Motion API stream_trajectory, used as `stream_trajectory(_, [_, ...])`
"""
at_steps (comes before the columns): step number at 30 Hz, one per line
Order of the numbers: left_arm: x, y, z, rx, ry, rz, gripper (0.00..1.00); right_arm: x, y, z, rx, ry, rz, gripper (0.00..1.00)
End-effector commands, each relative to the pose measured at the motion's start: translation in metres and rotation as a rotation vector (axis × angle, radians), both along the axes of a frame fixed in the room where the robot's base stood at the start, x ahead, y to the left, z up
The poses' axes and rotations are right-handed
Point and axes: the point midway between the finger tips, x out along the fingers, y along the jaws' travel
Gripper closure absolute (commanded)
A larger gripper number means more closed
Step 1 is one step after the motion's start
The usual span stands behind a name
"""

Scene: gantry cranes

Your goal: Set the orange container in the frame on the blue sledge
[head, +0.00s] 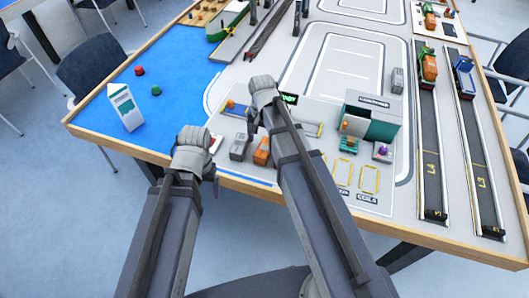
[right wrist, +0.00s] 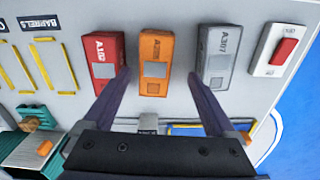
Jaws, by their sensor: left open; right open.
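The orange container (head: 262,151) stands on the grey board, between a grey container (head: 239,147) and a red container (right wrist: 105,62). In the right wrist view the orange container (right wrist: 155,48) lies between the spread fingers of my right gripper (right wrist: 160,88), which is open and empty above the row. In the head view my right arm hides the red container. A blue part with yellow edging (right wrist: 205,129), perhaps the blue sledge with its frame, is partly hidden behind my right gripper. My left gripper (head: 213,182) is open near the table's front edge, left of the containers.
A white box with a red switch (right wrist: 283,50) stands beside the grey container. A green-walled shed (head: 383,130) and yellow-marked bays (head: 370,180) lie to the right. A white tower (head: 125,107) stands on the blue water area (head: 180,85).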

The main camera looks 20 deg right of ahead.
Motion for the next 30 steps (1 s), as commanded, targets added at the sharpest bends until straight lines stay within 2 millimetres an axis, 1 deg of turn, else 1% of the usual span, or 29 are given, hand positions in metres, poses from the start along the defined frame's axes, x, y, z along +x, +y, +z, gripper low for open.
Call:
stream_trajectory(1, [0.0,0.0,-0.007,0.0,0.0,0.0,0.14,-0.001,-0.001,-0.007,0.0,0.0,0.0,0.09])
stream_trajectory(9, [0.0,0.0,-0.039,0.0,0.0,0.0,0.14,-0.003,-0.007,-0.039,0.0,0.0,0.001,0.09])
stream_trajectory(12, [0.0,0.0,-0.048,0.0,0.0,0.0,0.14,-0.003,-0.006,-0.049,0.0,0.0,0.001,0.09])
stream_trajectory(15, [0.0,0.0,-0.051,0.0,0.0,0.0,0.14,-0.003,-0.006,-0.051,0.0,0.0,0.0,0.09])
stream_trajectory(21, [0.0,0.0,-0.049,0.0,0.0,0.0,0.14,-0.003,-0.006,-0.049,0.0,0.0,0.0,0.09])
stream_trajectory(22, [0.0,0.0,-0.049,0.0,0.0,0.0,0.14,-0.003,-0.006,-0.049,0.0,0.0,0.0,0.1])
stream_trajectory(23, [0.0,0.0,-0.049,0.0,0.0,0.0,0.14,-0.003,-0.006,-0.049,0.0,0.0,0.0,0.13])
stream_trajectory(30, [0.0,0.0,-0.049,0.0,0.0,0.0,0.14,-0.003,-0.006,-0.049,0.0,0.0,0.0,0.4])
